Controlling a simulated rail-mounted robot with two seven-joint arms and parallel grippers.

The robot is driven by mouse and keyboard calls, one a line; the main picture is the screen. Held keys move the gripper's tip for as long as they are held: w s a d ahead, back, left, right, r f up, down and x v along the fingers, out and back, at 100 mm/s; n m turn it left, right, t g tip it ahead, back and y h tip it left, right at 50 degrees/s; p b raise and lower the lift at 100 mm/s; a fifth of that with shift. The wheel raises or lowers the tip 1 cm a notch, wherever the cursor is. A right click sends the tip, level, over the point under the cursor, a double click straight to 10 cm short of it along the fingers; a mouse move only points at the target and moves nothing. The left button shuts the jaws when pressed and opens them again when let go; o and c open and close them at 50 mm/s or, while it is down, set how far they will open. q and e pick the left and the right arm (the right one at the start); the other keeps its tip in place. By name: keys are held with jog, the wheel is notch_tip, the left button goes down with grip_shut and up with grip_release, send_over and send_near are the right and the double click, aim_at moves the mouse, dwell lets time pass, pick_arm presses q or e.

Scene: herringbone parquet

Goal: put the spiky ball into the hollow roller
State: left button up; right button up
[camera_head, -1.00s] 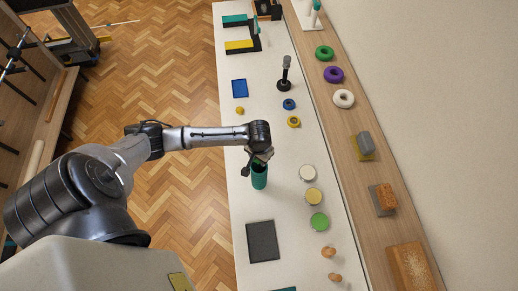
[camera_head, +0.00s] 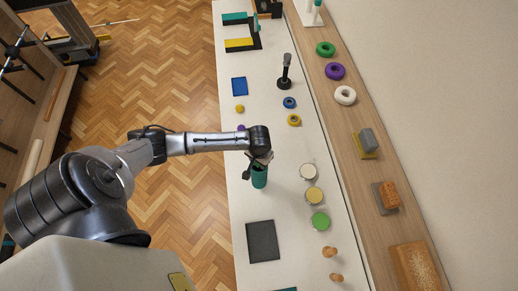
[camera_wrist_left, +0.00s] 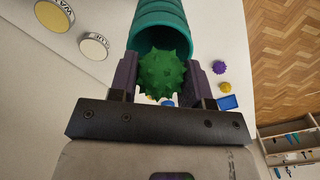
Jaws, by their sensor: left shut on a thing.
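My left gripper (camera_wrist_left: 164,80) is shut on a green spiky ball (camera_wrist_left: 163,74), with a dark finger on each side of it. The teal hollow roller (camera_wrist_left: 162,24) is ribbed, and its open end is just beyond the ball in the left wrist view. The ball overlaps the opening there; I cannot tell whether it is inside. In the head view the roller (camera_head: 260,179) stands upright on the white table, with my left gripper (camera_head: 259,160) right over its top. The ball is hidden in that view. My right gripper is not in view.
A purple spiky ball (camera_wrist_left: 219,67) and a yellow ball (camera_head: 240,108) lie near a blue tray (camera_head: 239,86). Lidded round tins (camera_head: 308,171) stand right of the roller. A dark mat (camera_head: 263,242) lies in front, with bare table between.

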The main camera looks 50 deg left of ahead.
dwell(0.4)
pick_arm(q)
jog(key=o, duration=1)
jog(key=shift+r, duration=0.1)
notch_tip(320, 180, up, 14)
jog(key=b, duration=0.1)
jog(key=shift+f, duration=0.2)
dwell(0.3)
